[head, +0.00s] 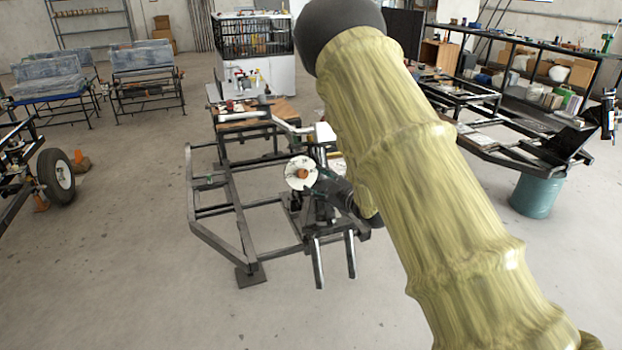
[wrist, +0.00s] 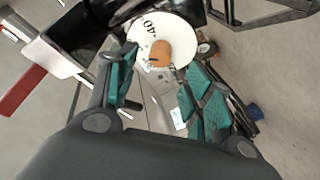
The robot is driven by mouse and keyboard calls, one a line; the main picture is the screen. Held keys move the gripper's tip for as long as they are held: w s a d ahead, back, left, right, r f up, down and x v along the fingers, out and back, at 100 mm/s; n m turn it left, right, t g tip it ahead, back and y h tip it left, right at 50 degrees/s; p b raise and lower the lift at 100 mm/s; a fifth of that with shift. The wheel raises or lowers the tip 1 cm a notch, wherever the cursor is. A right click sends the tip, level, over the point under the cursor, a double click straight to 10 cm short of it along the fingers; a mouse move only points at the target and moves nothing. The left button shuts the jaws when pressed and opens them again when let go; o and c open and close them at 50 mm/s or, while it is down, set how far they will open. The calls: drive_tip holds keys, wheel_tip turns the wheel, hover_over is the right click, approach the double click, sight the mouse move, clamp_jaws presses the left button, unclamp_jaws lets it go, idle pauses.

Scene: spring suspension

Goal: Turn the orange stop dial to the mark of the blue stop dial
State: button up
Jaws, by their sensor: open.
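The orange stop dial (head: 302,174) is a small orange knob in the middle of a round white disc on the dark metal frame. In the wrist view the orange knob (wrist: 160,50) sits on the white disc (wrist: 178,28), which carries black marks and a printed number. My gripper (wrist: 163,60) is open, its two teal-padded fingers on either side of the knob in the picture. I cannot tell whether they touch it. In the head view my gripper (head: 322,176) is small, just right of the disc. I cannot make out the blue stop dial for certain.
The dark metal frame (head: 237,222) stands on the open concrete floor. A workbench (head: 262,118) stands behind it. A wheel (head: 56,176) is at the left, and a teal drum (head: 537,194) is at the right. A red bar (wrist: 22,90) shows in the wrist view.

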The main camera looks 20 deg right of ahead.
drive_tip(key=shift+v, duration=2.8)
